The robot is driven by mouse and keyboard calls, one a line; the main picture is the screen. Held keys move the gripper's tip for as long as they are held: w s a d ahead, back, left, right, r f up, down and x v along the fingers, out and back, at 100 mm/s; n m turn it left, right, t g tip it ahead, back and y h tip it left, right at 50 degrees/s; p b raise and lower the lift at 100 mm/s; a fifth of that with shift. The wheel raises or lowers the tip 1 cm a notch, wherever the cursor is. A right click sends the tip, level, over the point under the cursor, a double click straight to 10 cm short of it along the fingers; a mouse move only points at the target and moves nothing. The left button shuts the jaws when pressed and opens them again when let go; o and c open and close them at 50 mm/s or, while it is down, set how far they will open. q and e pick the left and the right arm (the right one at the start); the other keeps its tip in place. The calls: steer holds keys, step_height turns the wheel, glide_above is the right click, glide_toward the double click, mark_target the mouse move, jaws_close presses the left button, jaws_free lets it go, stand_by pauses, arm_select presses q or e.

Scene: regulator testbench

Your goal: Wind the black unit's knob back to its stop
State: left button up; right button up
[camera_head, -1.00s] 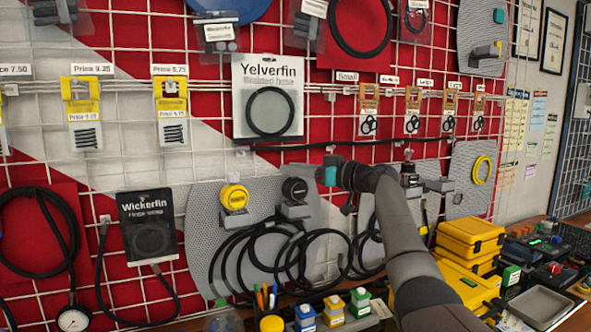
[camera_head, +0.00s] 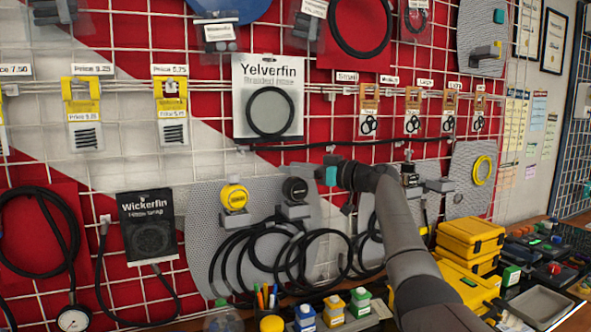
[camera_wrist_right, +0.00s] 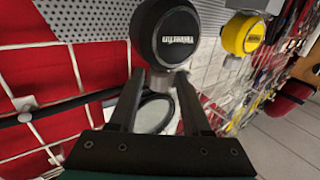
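The black unit (camera_head: 294,189) is on a grey perforated panel on the wall grid, its round black knob facing out. In the right wrist view its knob (camera_wrist_right: 165,36) shows large, with a pale label across its face. My right gripper (camera_wrist_right: 158,75) is open. My left gripper is not in view.
A yellow unit (camera_head: 234,197) sits left of the black one and also shows in the wrist view (camera_wrist_right: 242,35). Black hoses (camera_head: 285,255) hang below both. Yellow cases (camera_head: 470,238) and small bottles (camera_head: 333,308) stand on the bench. A packaged Yelverfin hose (camera_head: 268,98) hangs above.

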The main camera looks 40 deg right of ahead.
steer(key=shift+o, duration=1)
steer(key=b+v, duration=0.3)
steer(key=v, duration=1.2)
steer(key=shift+b, duration=0.35)
